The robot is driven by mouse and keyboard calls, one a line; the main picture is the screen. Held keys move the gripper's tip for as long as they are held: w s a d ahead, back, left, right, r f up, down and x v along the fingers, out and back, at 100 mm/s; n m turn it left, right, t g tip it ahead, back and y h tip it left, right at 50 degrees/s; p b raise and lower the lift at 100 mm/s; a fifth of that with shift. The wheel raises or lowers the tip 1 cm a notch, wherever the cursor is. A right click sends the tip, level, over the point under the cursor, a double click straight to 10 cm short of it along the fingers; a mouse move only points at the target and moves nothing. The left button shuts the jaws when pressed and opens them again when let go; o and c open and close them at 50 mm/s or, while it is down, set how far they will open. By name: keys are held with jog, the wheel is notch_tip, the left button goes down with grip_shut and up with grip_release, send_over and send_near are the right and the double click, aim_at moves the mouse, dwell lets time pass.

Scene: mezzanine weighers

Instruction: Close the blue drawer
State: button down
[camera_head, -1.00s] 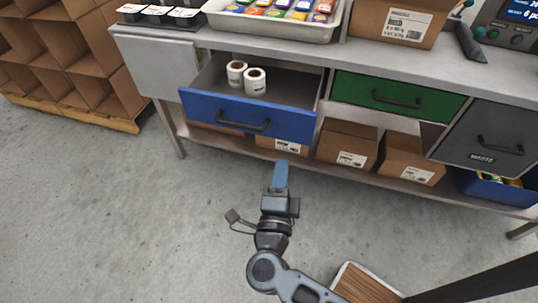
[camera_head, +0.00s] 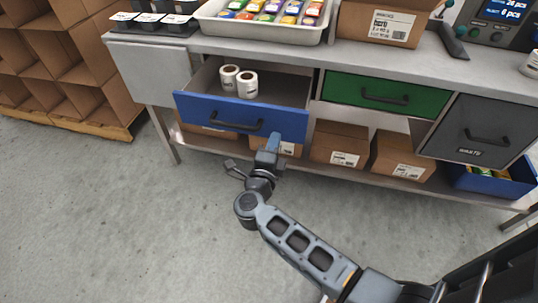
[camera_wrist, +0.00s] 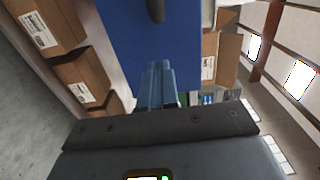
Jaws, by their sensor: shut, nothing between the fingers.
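The blue drawer (camera_head: 225,112) stands pulled out from the left part of the workbench, with two white label rolls (camera_head: 238,80) inside it. Its dark bar handle (camera_head: 236,122) is on the front. My gripper (camera_head: 274,141) is shut and empty, just in front of the lower right part of the drawer front. In the wrist view the blue fingers (camera_wrist: 157,84) lie together and point at the blue drawer front (camera_wrist: 150,45). I cannot tell whether the fingertips touch it.
A shut green drawer (camera_head: 385,95) and a grey waste drawer (camera_head: 478,130) are to the right. Cardboard boxes (camera_head: 340,145) and a blue bin (camera_head: 490,180) stand on the lower shelf. A tray of packets (camera_head: 265,22) is on the bench top. The floor (camera_head: 120,230) at left is clear.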

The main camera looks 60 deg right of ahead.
aim_at(279, 126)
jog(key=shift+x, duration=1.8)
jog(key=shift+w+d, duration=0.2)
jog(key=shift+d, duration=0.25)
jog(key=b+x, duration=0.4)
jog(key=x, duration=1.8)
jog(key=shift+f, duration=0.15)
jog(key=shift+d+b, duration=0.25)
jog(key=shift+b, duration=0.1)
jog(key=shift+d, duration=0.15)
jog(key=shift+d+r, duration=0.1)
jog(key=shift+r, duration=0.15)
